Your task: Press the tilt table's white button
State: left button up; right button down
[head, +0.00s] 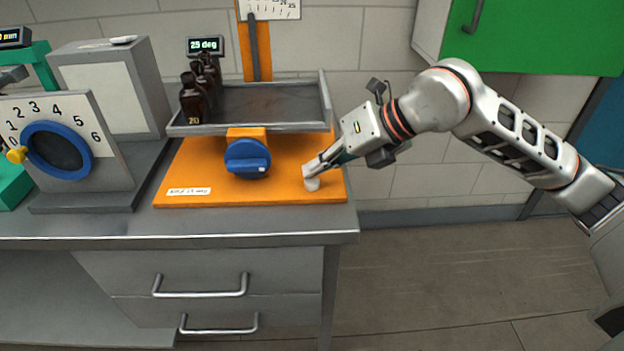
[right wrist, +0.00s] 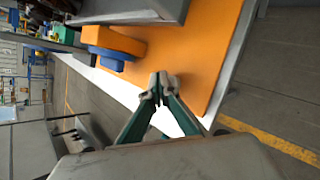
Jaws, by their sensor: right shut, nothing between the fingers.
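The tilt table has an orange base (head: 230,198), a grey tray (head: 265,103) and a blue knob (head: 247,158) on its front. The white button (head: 312,185) is a small pale round piece at the right front of the base. My right gripper (head: 309,171) is shut and empty, angled down with its fingertips right at the top of the button. I cannot tell whether they touch it. In the right wrist view the closed fingertips (right wrist: 158,86) are over the orange base (right wrist: 190,60), and the button cannot be made out there. My left gripper is not in view.
Several amber bottles (head: 195,95) stand at the tray's left end. A display (head: 205,45) behind reads 25 deg. A dial device with a blue ring (head: 58,150) stands at left on the grey bench (head: 100,228). A green cabinet (head: 545,35) hangs at upper right.

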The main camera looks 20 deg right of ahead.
aim_at(316, 181)
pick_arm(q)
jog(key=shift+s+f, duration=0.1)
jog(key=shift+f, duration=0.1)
pick_arm(e)
jog(key=shift+f, duration=0.5)
dwell(0.6)
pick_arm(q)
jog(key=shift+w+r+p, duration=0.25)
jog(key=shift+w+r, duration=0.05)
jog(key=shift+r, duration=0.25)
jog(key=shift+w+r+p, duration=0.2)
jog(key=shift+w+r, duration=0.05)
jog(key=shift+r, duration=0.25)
pick_arm(e)
jog(key=shift+r, duration=0.95)
jog(key=shift+r+p, duration=1.65)
jog(key=shift+r, duration=0.95)
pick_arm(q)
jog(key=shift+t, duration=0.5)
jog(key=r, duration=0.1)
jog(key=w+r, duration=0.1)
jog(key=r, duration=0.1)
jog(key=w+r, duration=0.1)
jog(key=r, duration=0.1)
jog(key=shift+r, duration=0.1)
pick_arm(e)
jog(key=shift+f, duration=0.1)
